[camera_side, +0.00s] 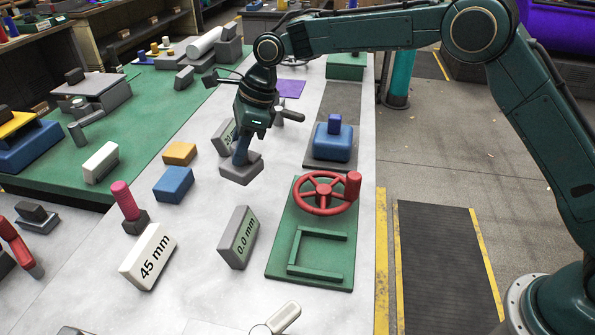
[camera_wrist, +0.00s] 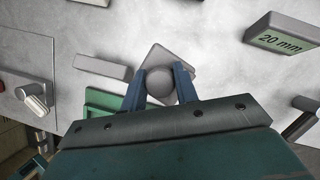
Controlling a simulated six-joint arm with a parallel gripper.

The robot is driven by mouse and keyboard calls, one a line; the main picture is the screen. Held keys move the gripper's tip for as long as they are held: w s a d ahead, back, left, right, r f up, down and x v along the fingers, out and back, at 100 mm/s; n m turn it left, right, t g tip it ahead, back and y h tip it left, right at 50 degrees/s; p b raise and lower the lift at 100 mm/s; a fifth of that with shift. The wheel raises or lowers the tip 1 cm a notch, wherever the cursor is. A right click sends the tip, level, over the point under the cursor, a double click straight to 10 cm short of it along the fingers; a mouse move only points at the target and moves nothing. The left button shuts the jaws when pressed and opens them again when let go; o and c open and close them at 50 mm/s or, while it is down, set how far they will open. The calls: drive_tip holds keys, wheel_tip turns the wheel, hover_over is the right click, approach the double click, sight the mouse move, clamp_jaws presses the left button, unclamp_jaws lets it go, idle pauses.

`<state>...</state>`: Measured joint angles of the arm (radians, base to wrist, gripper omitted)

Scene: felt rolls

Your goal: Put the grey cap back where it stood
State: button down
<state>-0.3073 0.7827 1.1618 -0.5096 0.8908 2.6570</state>
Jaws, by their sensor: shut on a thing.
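The grey cap (camera_side: 241,174) is a squarish grey block under my gripper (camera_side: 241,158) in the side view, in the middle of the pale table. In the wrist view the cap (camera_wrist: 160,58) shows a square plate with a round knob. The two blue fingers of my gripper (camera_wrist: 160,88) are shut on this knob, one on each side. The fingers hide part of the cap. I cannot tell whether its underside touches the table or hangs just above it.
A grey labelled block (camera_side: 222,136) stands close behind my gripper, partly hidden. A yellow block (camera_side: 179,153) and a blue block (camera_side: 173,184) lie to the left. A blue lidded box (camera_side: 332,143) and a red handwheel (camera_side: 325,192) stand to the right.

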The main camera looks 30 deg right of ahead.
sight(240, 171)
drive_tip(key=shift+w+a+f, duration=0.1)
drive_tip(key=shift+w+f, duration=0.4)
drive_tip(key=shift+f, duration=0.15)
drive_tip(key=shift+f, duration=2.85)
drive_tip(key=shift+f, duration=0.5)
drive_tip(key=c, duration=1)
unclamp_jaws()
drive_tip(key=v, duration=1.3)
drive_tip(key=shift+r, duration=0.35)
drive_tip(key=shift+s, duration=0.15)
